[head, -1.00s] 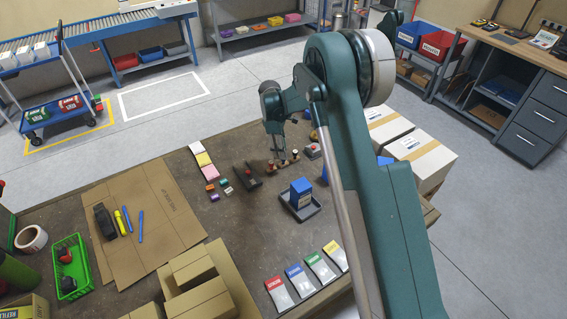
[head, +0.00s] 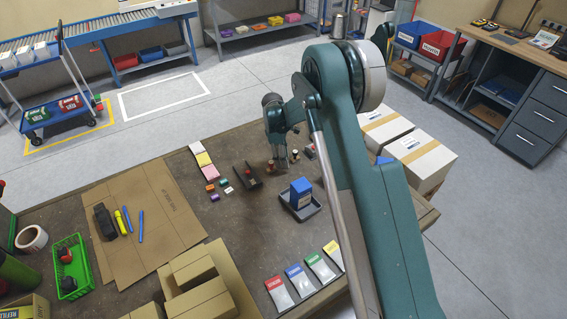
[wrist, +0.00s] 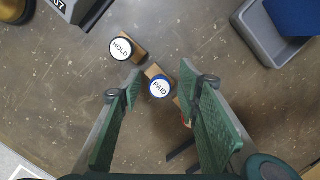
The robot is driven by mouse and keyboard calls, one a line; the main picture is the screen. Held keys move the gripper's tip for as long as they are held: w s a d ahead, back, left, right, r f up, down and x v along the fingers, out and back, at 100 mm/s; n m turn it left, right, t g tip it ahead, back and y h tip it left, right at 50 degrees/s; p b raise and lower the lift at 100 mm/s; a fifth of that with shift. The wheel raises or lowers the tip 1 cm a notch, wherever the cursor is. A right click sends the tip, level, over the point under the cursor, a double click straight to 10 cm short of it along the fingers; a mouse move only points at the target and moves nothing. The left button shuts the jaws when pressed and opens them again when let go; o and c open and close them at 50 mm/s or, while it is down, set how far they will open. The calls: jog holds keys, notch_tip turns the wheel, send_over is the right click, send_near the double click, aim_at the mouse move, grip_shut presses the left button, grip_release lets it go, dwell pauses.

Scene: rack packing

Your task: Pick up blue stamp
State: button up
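A stamp with a blue-rimmed round top marked PAID (wrist: 160,87) and a wooden body stands on the table in the wrist view. My gripper (wrist: 161,74) is open, with its two green fingers on either side of this stamp and a gap showing to each. A stamp with a black-rimmed top marked HOLD (wrist: 121,48) stands just outside the left finger. Something red and wooden is mostly hidden behind the right finger. In the head view my gripper (head: 281,164) is low over the table and hides the PAID stamp.
A grey tray (wrist: 275,45) with a blue block (head: 301,187) is to the right of the stamps. A dark holder (head: 248,176) stands left of my gripper in the head view. Small coloured blocks (head: 210,188) lie farther left.

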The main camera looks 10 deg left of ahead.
jog(key=c, duration=1)
jog(key=shift+r, duration=0.15)
jog(key=shift+r, duration=4.9)
